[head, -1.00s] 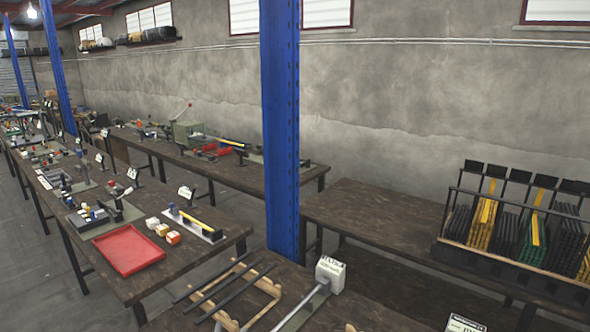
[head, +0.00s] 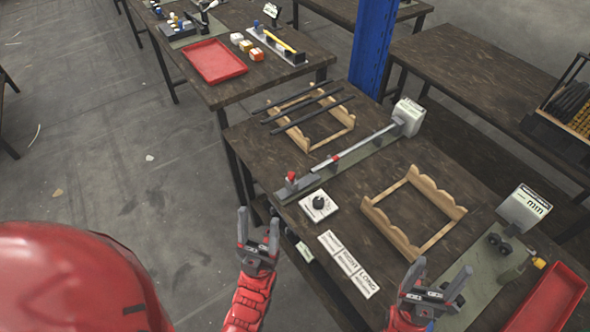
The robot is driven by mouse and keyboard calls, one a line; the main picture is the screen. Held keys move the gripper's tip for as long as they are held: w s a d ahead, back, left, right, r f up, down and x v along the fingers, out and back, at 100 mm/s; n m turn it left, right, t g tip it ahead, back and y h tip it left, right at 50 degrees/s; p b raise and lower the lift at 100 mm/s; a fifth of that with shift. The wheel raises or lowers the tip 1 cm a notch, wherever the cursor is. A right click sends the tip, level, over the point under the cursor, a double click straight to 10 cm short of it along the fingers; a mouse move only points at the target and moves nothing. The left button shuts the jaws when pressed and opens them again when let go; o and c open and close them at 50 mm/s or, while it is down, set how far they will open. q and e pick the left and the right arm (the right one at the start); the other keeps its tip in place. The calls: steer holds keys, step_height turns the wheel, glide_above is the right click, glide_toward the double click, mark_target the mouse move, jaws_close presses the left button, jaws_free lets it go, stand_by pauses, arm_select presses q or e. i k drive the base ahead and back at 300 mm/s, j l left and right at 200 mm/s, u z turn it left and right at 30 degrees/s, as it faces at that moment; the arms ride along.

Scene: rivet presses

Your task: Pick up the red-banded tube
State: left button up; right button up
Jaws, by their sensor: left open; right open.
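A light grey tube (head: 363,143) with a red band (head: 335,158) near its nearer end lies along a long green-grey fixture (head: 300,192) on the near table. Its far end is close to a white box-shaped unit (head: 408,117), and a red knob (head: 291,177) stands at the fixture's near end. My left gripper (head: 258,222) is open and empty by the table's front edge, nearer to me than the tube. My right gripper (head: 442,272) is open and empty further right, in front of the right-hand fixture and well apart from the tube.
A wooden rack (head: 340,108) with several dark bars stands left of the fixture; an empty wooden rack (head: 447,205) stands right. A white dial box (head: 318,205) and labels (head: 348,263) lie near the front edge. A red tray (head: 553,300) is at far right.

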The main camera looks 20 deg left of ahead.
mark_target(349, 150)
steer(key=i+j+z, duration=0.3)
steer(key=j, duration=0.25)
steer(key=i+j+z, duration=0.15)
steer(key=j, duration=0.2)
steer(key=i+j+z, duration=0.25)
steer(key=j, duration=0.4)
steer(key=i, duration=0.1)
